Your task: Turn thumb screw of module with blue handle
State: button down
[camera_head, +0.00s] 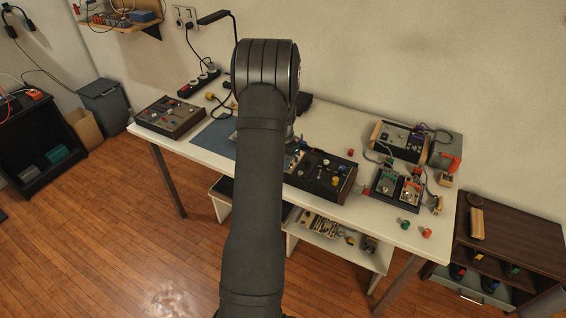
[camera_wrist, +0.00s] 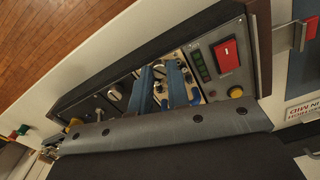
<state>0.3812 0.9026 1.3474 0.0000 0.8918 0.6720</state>
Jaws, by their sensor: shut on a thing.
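The dark instrument panel (camera_wrist: 215,84) with modules lies under my gripper in the wrist view. My gripper (camera_wrist: 161,72) reaches down to a silver-faced module in its middle, its two blue fingers close together. They are shut on a small part there, apparently the thumb screw, which they mostly hide. Small blue parts show on the module beside the fingers; I cannot tell which is the handle. In the head view the panel (camera_head: 318,172) stands on the white table, and my arm covers the gripper and part of the panel.
A red rocker switch (camera_wrist: 226,56) and a yellow knob (camera_wrist: 236,92) sit right of the fingers; pale knobs sit left. Another panel (camera_head: 170,116) stands at the table's left. Pedal-like boxes (camera_head: 398,187) and cables crowd its right. A power strip (camera_head: 199,83) lies at the back.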

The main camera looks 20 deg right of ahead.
dwell(0.4)
jog(key=c, duration=1.3)
grip_release()
jog(key=shift+c, duration=0.2)
notch_tip(320, 180, up, 18)
jog(key=shift+f, duration=0.25)
notch_tip(320, 180, down, 18)
jog(key=shift+r, duration=0.25)
